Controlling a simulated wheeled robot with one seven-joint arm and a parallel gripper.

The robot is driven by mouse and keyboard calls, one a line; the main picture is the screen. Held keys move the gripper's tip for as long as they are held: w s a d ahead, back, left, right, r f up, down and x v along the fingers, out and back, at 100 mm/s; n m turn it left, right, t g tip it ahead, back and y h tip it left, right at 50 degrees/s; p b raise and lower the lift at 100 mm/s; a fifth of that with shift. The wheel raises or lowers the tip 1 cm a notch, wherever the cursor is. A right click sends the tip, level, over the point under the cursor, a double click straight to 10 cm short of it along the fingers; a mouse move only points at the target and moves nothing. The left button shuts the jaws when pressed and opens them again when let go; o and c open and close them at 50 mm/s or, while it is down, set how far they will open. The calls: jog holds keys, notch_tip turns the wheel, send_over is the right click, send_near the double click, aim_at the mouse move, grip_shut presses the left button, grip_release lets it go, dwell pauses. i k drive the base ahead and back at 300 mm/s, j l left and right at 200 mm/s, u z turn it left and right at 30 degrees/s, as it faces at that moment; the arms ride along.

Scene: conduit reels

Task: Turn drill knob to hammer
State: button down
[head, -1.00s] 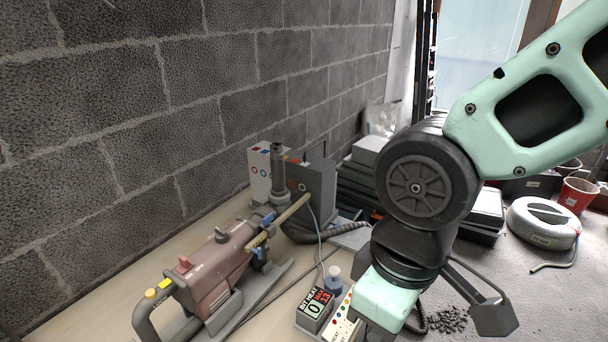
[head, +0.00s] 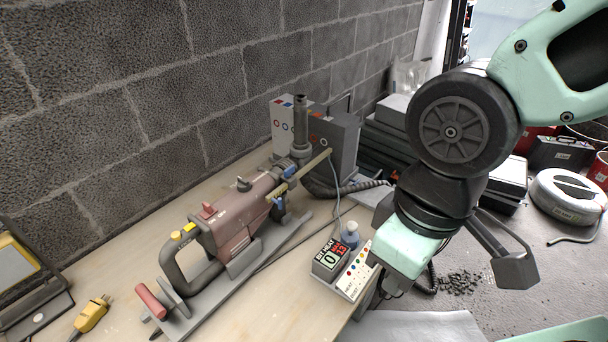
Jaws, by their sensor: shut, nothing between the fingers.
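The drill (head: 235,220) is a reddish-brown and grey power tool, lying lengthwise on the bench with its handle toward the near left. A small dark knob (head: 243,185) sits on top of its body, behind a red switch (head: 208,210). The knob's markings are too small to read, so its setting cannot be told. My gripper (head: 402,258) hangs low at the right, by the bench's right edge and well apart from the drill. Its mint hand shows; it is shut and empty, with its fingertips mostly hidden.
A yellow plug (head: 91,314) and a work lamp (head: 20,275) are at the left. Grey cases stand behind the drill along the block wall (head: 120,110).

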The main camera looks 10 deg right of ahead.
aim_at(243, 185)
jog(key=j+u, duration=0.2)
jog(key=u, duration=0.2)
jog(key=i+j+u, duration=0.15)
jog(key=u, duration=0.25)
jog(key=i+j+u, duration=0.1)
jog(key=u, duration=0.3)
jog(key=i+j, duration=0.05)
jog(key=j, duration=0.05)
